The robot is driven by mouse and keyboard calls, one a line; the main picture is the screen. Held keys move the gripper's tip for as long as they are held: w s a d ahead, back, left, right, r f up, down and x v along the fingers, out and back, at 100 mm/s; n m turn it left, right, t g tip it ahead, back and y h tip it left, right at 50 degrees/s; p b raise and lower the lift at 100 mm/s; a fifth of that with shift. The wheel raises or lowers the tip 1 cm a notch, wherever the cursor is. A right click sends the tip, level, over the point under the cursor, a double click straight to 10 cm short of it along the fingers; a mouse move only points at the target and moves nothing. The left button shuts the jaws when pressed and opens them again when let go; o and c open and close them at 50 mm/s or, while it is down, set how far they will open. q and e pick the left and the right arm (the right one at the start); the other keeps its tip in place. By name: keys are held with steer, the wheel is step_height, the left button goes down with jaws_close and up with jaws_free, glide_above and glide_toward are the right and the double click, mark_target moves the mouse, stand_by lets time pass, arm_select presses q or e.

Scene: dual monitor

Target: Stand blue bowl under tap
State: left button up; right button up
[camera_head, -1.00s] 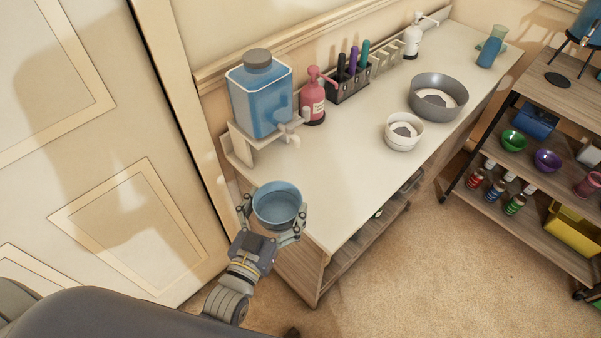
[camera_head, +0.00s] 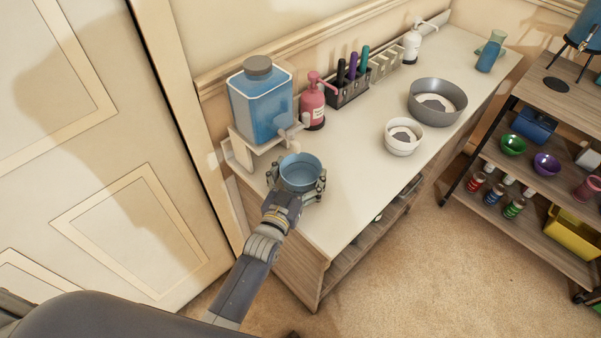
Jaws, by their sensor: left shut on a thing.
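The blue bowl (camera_head: 301,173) is near the left end of the counter, upright, its open top facing up. My left gripper (camera_head: 298,186) is shut on the bowl, with its fingers around the bowl's sides. The tap (camera_head: 293,130) sticks out from the front of a clear dispenser (camera_head: 262,105) holding blue liquid, on a white stand. The bowl is just in front of and below the tap. I cannot tell whether the bowl touches the counter or is exactly under the spout. My right gripper is not in view.
On the counter (camera_head: 350,205) are a pink pump bottle (camera_head: 313,103), a pen holder (camera_head: 348,92), a white bowl (camera_head: 403,138), a grey bowl (camera_head: 437,103) and a white pump bottle (camera_head: 411,44). A shelf cart (camera_head: 560,97) stands at right. The counter's front middle is clear.

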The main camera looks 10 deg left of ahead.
arm_select(q)
steer(key=shift+f, duration=0.25)
steer(key=shift+f, duration=0.1)
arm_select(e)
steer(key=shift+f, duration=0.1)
arm_select(q)
steer(key=o, duration=1)
steer(key=shift+f, duration=0.1)
steer(key=shift+o, duration=0.5)
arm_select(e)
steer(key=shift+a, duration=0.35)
arm_select(q)
steer(key=shift+r, duration=0.2)
steer(key=shift+s+f, duration=0.1)
steer(key=shift+s, duration=0.2)
steer(key=s+a, duration=0.2)
steer(key=s, duration=0.9)
steer(key=shift+s, duration=0.2)
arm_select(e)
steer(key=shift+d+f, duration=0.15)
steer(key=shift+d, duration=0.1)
